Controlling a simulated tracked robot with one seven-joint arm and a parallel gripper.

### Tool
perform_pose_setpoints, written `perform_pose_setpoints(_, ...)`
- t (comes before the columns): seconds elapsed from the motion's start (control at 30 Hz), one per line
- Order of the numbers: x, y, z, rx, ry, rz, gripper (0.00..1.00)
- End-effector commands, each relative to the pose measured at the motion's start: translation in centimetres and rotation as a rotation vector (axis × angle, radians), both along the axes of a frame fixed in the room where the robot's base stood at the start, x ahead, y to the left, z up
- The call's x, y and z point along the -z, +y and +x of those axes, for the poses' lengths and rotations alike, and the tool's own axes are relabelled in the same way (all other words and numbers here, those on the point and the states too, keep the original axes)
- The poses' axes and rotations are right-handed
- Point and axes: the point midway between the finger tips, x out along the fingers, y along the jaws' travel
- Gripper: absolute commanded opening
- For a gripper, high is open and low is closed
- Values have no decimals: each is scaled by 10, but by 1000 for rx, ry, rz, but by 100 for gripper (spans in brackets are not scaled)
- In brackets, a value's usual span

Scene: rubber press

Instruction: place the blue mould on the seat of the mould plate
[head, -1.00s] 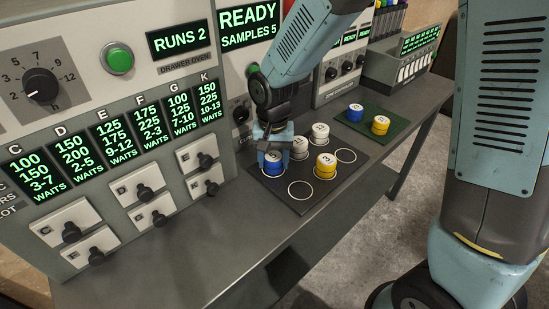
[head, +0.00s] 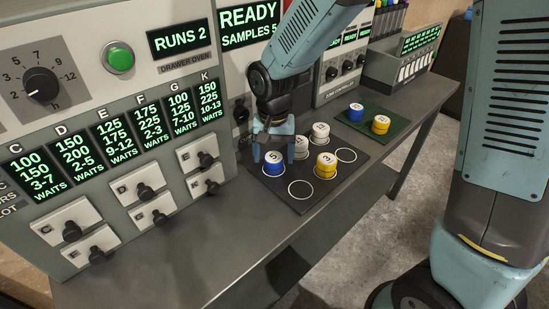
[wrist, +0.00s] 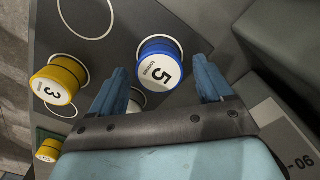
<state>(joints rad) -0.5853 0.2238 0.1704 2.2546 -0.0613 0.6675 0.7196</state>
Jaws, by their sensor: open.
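The blue mould (head: 273,164) stands upright on the dark mould plate (head: 318,192), at its left corner by the oven front. It has a white top marked 5, and it also shows in the wrist view (wrist: 172,45). My gripper (head: 274,142) is open and empty just above the blue mould. In the wrist view its fingers (wrist: 163,80) point towards the mould, one on each side, and hold nothing.
On the same plate stand a yellow mould (head: 325,166) marked 3 and a white mould (head: 320,134), with another white mould (head: 301,149) beside my gripper. Two rings are empty. A green mat (head: 374,131) behind holds another blue mould (head: 355,113) and a yellow one (head: 380,125).

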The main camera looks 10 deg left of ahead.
Motion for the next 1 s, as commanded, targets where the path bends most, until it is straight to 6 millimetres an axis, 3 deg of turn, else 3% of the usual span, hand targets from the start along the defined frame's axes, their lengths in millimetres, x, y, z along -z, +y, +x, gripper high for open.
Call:
perform_pose_setpoints(0.3, -63, 0, 1, 2, -4, 3, 80)
perform_pose_setpoints(0.5, -90, 0, 1, 2, -2, 2, 80)
perform_pose_setpoints(0.87, -103, -1, 0, 2, 0, 1, 80)
perform_pose_setpoints(1.0, -109, -11, 2, 7, -12, 6, 80)
